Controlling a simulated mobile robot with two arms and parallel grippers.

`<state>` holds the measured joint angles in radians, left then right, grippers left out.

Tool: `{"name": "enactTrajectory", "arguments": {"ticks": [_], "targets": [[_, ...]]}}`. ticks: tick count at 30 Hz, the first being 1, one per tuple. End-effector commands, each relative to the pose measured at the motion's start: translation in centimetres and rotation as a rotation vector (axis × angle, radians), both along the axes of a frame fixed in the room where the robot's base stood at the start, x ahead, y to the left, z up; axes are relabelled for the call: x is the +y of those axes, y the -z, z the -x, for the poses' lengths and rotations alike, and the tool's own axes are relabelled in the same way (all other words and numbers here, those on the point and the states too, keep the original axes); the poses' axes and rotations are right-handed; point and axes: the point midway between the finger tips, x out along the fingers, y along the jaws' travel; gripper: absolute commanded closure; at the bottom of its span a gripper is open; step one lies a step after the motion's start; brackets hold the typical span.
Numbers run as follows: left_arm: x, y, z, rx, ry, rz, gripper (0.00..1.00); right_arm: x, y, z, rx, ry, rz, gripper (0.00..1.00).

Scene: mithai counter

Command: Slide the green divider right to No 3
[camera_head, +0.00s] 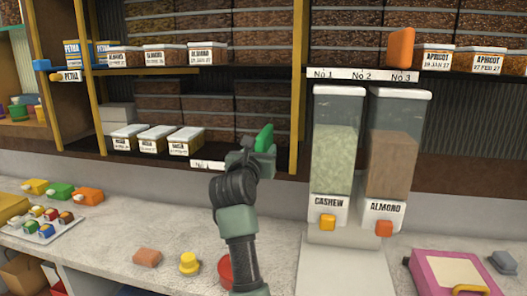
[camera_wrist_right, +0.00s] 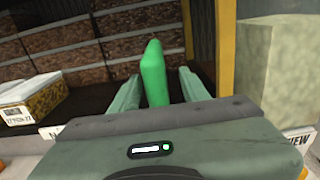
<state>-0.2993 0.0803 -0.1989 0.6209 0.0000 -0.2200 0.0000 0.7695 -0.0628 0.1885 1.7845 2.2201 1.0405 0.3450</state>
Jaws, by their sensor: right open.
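The green divider (camera_head: 264,138) stands upright on the lower shelf, to the right of the almond boxes. It also shows in the right wrist view (camera_wrist_right: 154,75), between the two fingers of my right gripper (camera_wrist_right: 157,88). The fingers are apart, one on each side of it, with small gaps visible. In the head view my right gripper (camera_head: 255,155) is at the shelf's front edge, partly hiding the divider's lower part. The label strip under it (camera_head: 207,165) is mostly hidden by my arm. Another strip with No 1, No 2 and No 3 (camera_head: 362,75) is on the upper shelf. My left gripper is not seen.
An orange divider (camera_head: 401,48) stands above No 3 on the upper shelf. White-labelled boxes (camera_head: 186,141) sit left of the green divider. A yellow post (camera_head: 298,85) and the cashew dispenser (camera_head: 335,140) stand to its right. The almond dispenser (camera_head: 397,145) is beyond.

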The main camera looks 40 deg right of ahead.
Motion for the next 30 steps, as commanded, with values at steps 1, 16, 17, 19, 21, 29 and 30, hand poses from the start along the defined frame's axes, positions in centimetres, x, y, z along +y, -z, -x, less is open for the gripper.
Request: {"name": "enactTrajectory", "arguments": {"ticks": [1,16,17,19,21,29,30], "targets": [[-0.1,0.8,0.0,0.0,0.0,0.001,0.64,0.8,0.4,0.6,-0.002,-0.002,-0.003,0.55],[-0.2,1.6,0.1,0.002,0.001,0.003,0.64,3.1,0.0,2.9,0.001,0.002,-0.002,0.55],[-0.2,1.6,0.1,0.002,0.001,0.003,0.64,3.1,0.0,2.9,0.001,0.002,-0.002,0.55],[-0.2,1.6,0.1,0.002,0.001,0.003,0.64,3.1,0.0,2.9,0.001,0.002,-0.002,0.55],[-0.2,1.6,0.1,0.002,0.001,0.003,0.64,3.1,0.0,2.9,0.001,0.002,-0.001,0.55],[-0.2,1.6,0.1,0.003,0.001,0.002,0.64,3.1,0.0,2.9,0.001,0.002,-0.001,0.55],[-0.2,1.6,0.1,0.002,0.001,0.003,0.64,3.1,0.0,2.9,0.001,0.002,-0.001,0.55]]}}
